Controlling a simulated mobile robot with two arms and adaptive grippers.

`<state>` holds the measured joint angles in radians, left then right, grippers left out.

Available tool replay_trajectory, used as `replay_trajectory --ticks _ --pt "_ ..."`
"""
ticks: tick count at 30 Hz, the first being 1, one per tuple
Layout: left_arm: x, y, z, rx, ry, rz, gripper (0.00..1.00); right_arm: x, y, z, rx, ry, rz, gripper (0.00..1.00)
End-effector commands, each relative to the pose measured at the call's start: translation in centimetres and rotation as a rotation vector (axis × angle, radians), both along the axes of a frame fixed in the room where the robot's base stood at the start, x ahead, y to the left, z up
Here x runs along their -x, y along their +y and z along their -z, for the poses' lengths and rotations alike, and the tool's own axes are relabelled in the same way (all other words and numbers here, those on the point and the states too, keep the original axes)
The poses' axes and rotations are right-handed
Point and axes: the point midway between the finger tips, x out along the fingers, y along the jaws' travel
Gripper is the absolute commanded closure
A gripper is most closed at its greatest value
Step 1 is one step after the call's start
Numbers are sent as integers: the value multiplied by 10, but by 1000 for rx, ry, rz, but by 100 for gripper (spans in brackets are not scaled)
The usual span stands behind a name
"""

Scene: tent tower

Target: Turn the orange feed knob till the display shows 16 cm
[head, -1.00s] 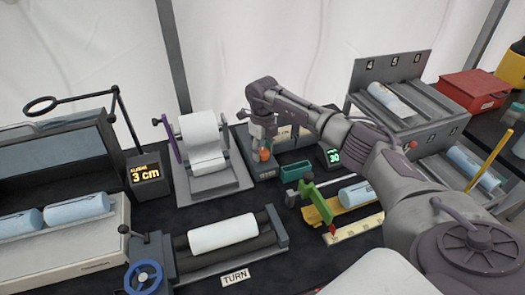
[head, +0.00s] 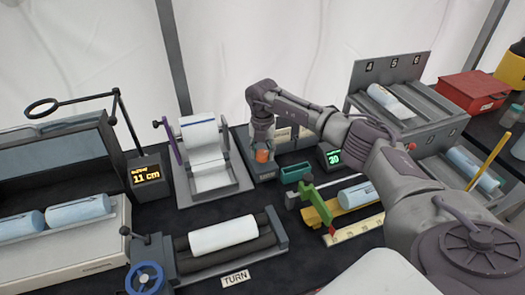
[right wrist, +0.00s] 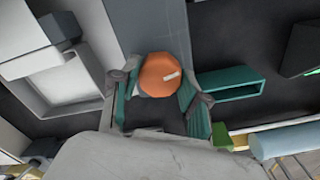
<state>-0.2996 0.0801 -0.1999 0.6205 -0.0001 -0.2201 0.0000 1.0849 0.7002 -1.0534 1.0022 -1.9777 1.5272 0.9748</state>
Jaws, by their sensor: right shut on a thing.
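The orange feed knob (head: 262,156) sits on a grey base beside the paper roll stand. My right gripper (head: 263,142) reaches down over it and is shut on it. In the right wrist view the orange knob (right wrist: 162,75) lies between the two fingers, with a pale mark on its top. The dark display (head: 147,177) left of the roll stand reads 11 cm in yellow. A white paper roll (head: 200,133) stands on its holder, with a strip of paper (head: 208,165) hanging down in front. My left gripper is not in view.
A green open box (head: 295,172) stands right of the knob, near a small display (head: 331,157) with green digits. A roller device (head: 275,228) with a white roll and blue handwheel (head: 145,278) lies in front. A grey rack (head: 430,105) stands behind my right arm.

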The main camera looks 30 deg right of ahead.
Motion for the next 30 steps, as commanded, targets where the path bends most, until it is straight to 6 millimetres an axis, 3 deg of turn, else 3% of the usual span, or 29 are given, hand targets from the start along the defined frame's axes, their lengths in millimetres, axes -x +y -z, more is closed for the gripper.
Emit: replay_trajectory --ticks 15,30 --pt "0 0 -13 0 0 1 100 -1 -1 -3 0 -4 417 90" --pt "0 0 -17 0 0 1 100 -1 -1 -2 1 -5 553 90"
